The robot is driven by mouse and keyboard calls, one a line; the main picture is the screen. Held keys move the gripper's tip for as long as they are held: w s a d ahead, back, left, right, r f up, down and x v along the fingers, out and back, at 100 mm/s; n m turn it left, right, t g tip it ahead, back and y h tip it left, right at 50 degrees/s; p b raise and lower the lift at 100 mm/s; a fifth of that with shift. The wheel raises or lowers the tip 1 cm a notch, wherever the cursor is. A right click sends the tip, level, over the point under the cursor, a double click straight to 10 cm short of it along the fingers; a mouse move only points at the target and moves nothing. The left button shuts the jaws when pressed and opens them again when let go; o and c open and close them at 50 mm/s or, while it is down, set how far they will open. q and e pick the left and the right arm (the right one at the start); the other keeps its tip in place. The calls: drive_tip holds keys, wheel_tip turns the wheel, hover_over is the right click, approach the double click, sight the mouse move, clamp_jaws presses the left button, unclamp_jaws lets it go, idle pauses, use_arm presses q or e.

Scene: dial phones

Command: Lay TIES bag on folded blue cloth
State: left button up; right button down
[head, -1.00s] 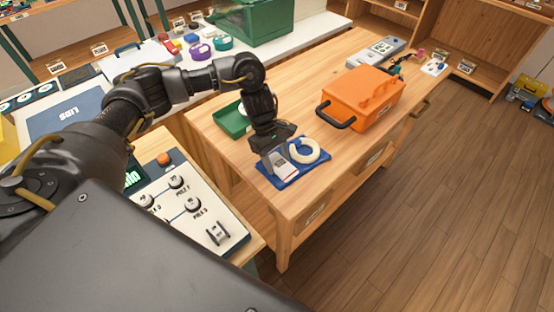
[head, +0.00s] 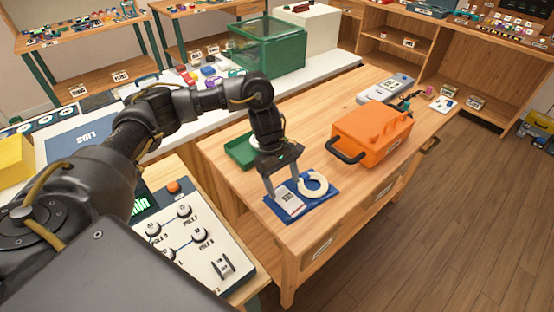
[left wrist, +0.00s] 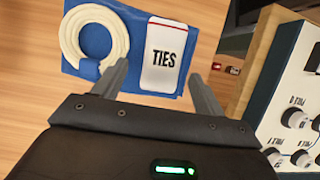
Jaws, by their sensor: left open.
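The TIES bag (left wrist: 163,54), a white packet with a red end and black lettering, lies flat on the folded blue cloth (left wrist: 115,16). In the head view the bag (head: 289,201) lies on the left part of the cloth (head: 303,213). A cream ring-shaped coil (head: 313,184) lies on the cloth beside the bag; it also shows in the left wrist view (left wrist: 95,38). My left gripper (head: 283,191) is open, with its fingers apart near the bag's end and nothing held between them. My right gripper is not in view.
An orange case (head: 371,135) with a black handle stands to the right on the wooden table. A green tray (head: 240,150) sits behind my left gripper. A control panel with knobs (head: 187,232) stands at lower left. The table front right of the cloth is clear.

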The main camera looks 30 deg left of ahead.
use_arm(q)
drive_tip(key=v, duration=0.8)
drive_tip(key=shift+r, duration=0.25)
